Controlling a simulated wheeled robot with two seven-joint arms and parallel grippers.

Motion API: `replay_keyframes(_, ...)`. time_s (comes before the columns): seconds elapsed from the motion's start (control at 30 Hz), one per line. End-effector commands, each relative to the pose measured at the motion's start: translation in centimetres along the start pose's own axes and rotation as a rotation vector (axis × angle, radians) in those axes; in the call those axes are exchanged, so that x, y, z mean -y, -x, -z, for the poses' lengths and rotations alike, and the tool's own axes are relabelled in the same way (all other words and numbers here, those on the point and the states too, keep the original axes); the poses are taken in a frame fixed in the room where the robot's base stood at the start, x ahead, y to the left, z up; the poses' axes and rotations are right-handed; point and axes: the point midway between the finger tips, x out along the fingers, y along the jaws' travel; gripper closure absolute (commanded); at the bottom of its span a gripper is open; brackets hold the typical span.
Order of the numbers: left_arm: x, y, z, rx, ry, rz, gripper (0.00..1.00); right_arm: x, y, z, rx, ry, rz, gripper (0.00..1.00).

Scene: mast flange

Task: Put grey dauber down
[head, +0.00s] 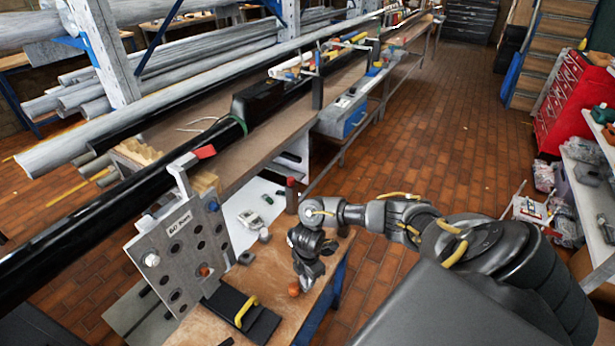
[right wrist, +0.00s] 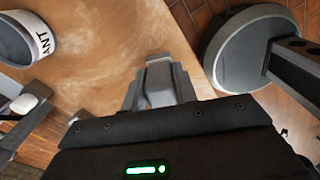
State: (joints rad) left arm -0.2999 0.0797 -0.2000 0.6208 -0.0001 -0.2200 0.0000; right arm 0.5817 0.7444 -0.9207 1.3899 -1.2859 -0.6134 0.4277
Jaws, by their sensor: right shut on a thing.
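My right gripper (head: 307,273) points down just above the front right corner of the wooden bench top (head: 284,257). It is shut on the grey dauber, which is largely hidden between the fingers; I cannot tell whether the dauber touches the bench. In the right wrist view the closed grey fingers (right wrist: 160,85) stand over the wood near its edge. A small orange round thing (head: 293,290) shows right beside the fingertips. My left gripper is not in view.
An upright metal plate with holes (head: 183,246) stands left of the gripper. A black case with a yellow handle (head: 259,324) lies in front. A dark bottle with a red top (head: 292,196) stands behind. In the right wrist view a labelled round container (right wrist: 22,40) is at left.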

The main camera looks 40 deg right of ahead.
Motion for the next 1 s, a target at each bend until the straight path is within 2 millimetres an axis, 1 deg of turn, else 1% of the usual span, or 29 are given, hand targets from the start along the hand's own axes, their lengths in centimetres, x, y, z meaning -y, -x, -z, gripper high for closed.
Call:
replay_keyframes(0.03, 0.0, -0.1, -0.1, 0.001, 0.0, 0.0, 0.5, 0.0, -0.8, 0.1, 0.0, -0.002, 0.001, 0.94)
replay_keyframes(0.13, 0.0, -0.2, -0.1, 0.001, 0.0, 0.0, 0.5, -0.1, -1.5, 0.0, 0.0, -0.001, -0.001, 0.94)
replay_keyframes(0.4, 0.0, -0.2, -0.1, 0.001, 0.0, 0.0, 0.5, -0.1, -1.6, 0.0, 0.0, 0.0, -0.002, 0.94)
replay_keyframes(0.53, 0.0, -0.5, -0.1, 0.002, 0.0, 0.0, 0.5, -0.1, -2.0, 0.0, 0.0, 0.001, -0.001, 0.94)
replay_keyframes(0.57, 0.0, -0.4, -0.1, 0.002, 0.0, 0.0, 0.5, -0.1, -1.9, 0.0, 0.0, 0.001, -0.001, 0.69)
replay_keyframes(0.7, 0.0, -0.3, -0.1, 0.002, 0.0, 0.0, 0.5, -0.1, -1.8, 0.0, 0.0, 0.001, -0.001, 0.5)
replay_keyframes(1.0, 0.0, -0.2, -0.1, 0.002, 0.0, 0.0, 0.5, -0.1, -1.7, 0.0, 0.0, 0.001, -0.002, 0.5)
